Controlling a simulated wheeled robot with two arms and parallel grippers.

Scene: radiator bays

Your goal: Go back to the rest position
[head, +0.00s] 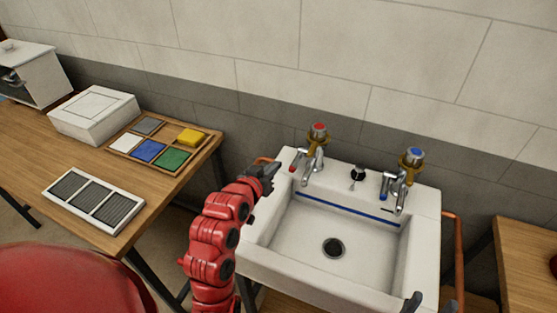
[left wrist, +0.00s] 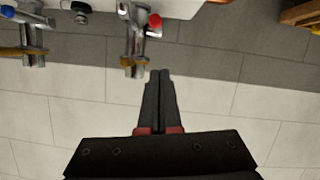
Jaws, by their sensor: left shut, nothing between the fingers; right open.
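My left gripper (head: 268,170) is in front of the left rim of the white sink (head: 265,262), left of the red-marked tap (head: 313,150). Its fingers are shut together and empty, as the left wrist view also shows (left wrist: 159,76). In that view, which looks upside down, the red-marked tap (left wrist: 138,38) appears just beyond the fingertips; I cannot tell whether they touch. My right gripper (head: 430,304) shows only as two dark, spread fingertips at the bottom right edge, over the sink's front right. It is open; the rest of it is out of view.
A blue-marked tap (head: 408,175) and a small black knob (head: 358,174) are at the sink's back. A wooden table (head: 150,200) at left bears a white box (head: 93,112), a tray of coloured squares (head: 205,148) and a grille (head: 95,200). An orange pipe (head: 459,255) runs right of the sink.

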